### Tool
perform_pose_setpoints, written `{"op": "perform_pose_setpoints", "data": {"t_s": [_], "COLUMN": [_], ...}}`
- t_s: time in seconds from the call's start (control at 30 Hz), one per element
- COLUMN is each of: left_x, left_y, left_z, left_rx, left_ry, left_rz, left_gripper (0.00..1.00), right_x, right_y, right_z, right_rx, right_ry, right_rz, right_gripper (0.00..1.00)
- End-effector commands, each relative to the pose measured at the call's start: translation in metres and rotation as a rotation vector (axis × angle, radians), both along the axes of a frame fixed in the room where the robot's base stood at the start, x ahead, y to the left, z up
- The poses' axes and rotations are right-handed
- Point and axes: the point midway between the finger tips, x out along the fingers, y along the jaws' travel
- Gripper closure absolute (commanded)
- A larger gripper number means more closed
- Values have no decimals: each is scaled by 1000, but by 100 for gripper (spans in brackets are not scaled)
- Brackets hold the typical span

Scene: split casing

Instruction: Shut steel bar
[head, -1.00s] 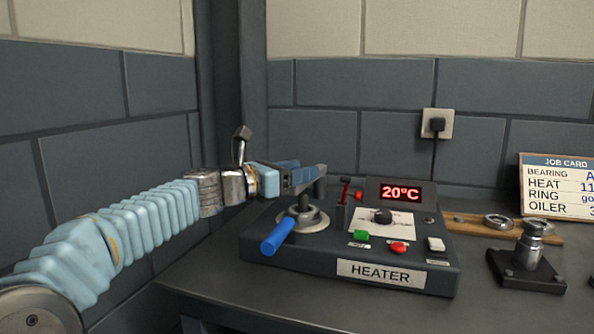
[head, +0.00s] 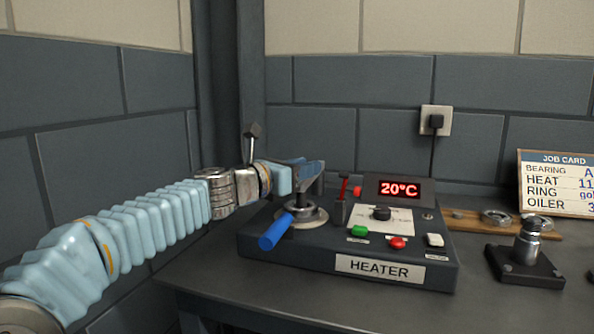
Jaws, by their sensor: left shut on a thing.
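The heater (head: 300,258) is a dark box on the bench, with a red 20°C display (head: 398,189). The steel bar (head: 319,186) is at its left end, above a round metal seat (head: 310,217). A blue handle (head: 276,231) slants down toward the front left of that seat. My left gripper (head: 308,174) reaches in from the left, shut on the steel bar. Its fingers hide much of the bar, so I cannot tell how the bar meets its supports. My right gripper is not in view.
A metal stand (head: 529,250), a wooden board with rings (head: 460,223) and a job card (head: 555,184) are to the right.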

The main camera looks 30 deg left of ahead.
Motion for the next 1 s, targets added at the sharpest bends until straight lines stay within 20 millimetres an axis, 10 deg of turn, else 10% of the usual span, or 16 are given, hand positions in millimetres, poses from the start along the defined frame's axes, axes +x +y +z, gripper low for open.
{"op": "perform_pose_setpoints", "data": {"t_s": [0.3,0.33,0.47,1.0], "left_x": [0,0,0,-32], "left_y": [-3,-3,-3,7], "left_z": [0,0,0,0], "left_rx": [0,0,0,0], "left_ry": [0,0,0,-2], "left_rz": [9,9,9,13], "left_gripper": [100,68,48,46], "right_x": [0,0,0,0], "right_y": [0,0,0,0], "right_z": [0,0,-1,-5], "right_rx": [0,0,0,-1], "right_ry": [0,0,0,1], "right_rz": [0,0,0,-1], "right_gripper": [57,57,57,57]}}
